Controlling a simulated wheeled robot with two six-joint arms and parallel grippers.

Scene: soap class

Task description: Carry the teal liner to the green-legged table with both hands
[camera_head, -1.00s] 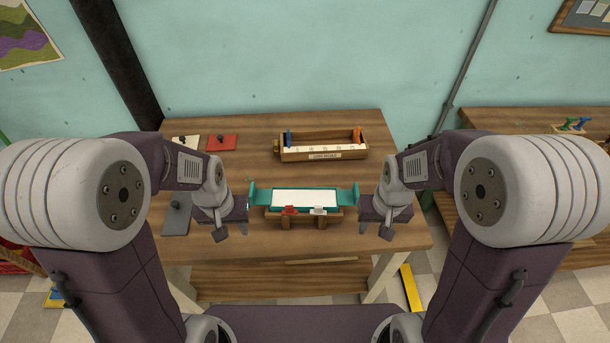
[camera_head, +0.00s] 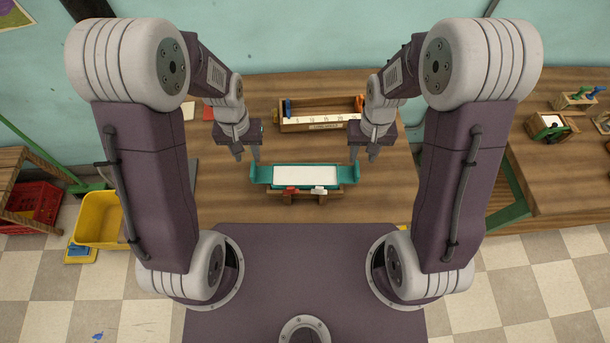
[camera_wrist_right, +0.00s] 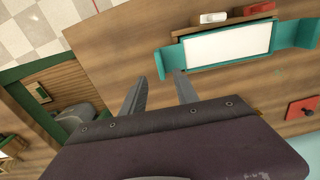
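The teal liner (camera_head: 348,178) holds a white slab and rests in a low wooden stand (camera_head: 305,199) on the near table; its raised end tabs show. It also shows in the right wrist view (camera_wrist_right: 160,64). My right gripper (camera_head: 354,153) is above the liner's right end; in the right wrist view its fingers (camera_wrist_right: 160,92) are open and empty, apart from the end tab. My left gripper (camera_head: 255,153) is above the left end, apart from it; its finger gap is not clear. The green-legged table (camera_head: 570,165) stands at the right, a green leg (camera_head: 510,214) showing.
A long wooden box (camera_head: 320,127) with white blocks stands behind the liner. A red clip (camera_head: 290,190) and a white clip (camera_head: 319,190) are at the stand's front. The green-legged table holds small items (camera_head: 550,127) at its back; its front is clear. A yellow bin (camera_head: 100,218) stands left.

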